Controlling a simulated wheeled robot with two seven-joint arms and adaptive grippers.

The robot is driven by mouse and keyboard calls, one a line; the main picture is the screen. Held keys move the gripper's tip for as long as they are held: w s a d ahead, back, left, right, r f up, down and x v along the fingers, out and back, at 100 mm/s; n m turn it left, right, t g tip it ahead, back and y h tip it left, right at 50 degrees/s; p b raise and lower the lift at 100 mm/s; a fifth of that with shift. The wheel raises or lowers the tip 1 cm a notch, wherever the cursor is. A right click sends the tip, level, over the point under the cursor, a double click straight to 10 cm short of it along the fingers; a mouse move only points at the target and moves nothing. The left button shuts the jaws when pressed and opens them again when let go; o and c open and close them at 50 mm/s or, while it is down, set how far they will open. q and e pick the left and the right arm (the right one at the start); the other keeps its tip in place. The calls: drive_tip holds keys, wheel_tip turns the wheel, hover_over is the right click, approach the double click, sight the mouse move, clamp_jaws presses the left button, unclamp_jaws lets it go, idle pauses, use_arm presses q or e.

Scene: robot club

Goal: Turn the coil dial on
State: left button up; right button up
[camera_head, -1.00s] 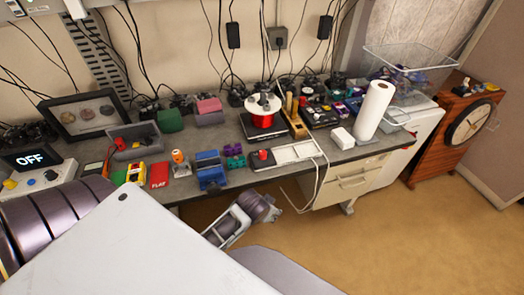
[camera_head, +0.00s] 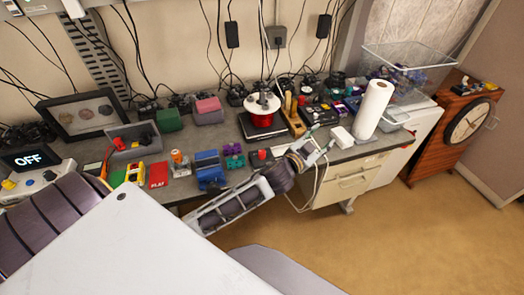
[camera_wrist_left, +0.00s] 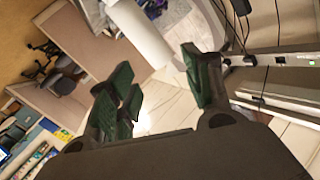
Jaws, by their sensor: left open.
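A control box (camera_head: 38,180) with a lit display reading OFF stands at the left end of the bench. A red coil (camera_head: 262,119) with a pale disc on top stands on a dark base towards the back of the bench. My left gripper (camera_head: 321,139) is open and empty, over the bench's front edge, right of the coil and apart from it and the box. Its green-padded fingers are spread in the left wrist view (camera_wrist_left: 160,88). My right gripper is not in view.
A paper towel roll (camera_head: 373,110) stands upright just right of my gripper, with a small white box (camera_head: 341,137) between. Blue, red and yellow items crowd the bench's front. The floor (camera_head: 400,240) in front looks clear.

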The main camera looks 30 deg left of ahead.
use_arm(q)
drive_tip(key=w+d+r+m+t+h, duration=0.1)
drive_tip(key=d+r+m+h, duration=0.35)
drive_tip(key=r, duration=0.25)
drive_tip(key=s+d+r+m+g+h, duration=0.3)
drive_tip(key=s+d+m+g+h, duration=0.3)
drive_tip(key=d+m+g+h, duration=0.75)
drive_tip(key=a+f+m+g+y, duration=0.4)
drive_tip(key=a+f+m+y, duration=0.2)
drive_tip(key=a+f+y, duration=0.55)
drive_tip(key=a+r+n+y, duration=0.1)
drive_tip(key=a+y, duration=0.3)
drive_tip(key=a, duration=0.9)
drive_tip(key=a+r+n+y, duration=0.2)
drive_tip(key=a+y, duration=0.3)
drive_tip(key=a, duration=0.8)
drive_tip(key=shift+w+n, duration=0.15)
drive_tip(key=shift+n, duration=0.45)
drive_tip(key=shift+f+g+y, duration=0.15)
drive_tip(key=shift+g+y, duration=0.1)
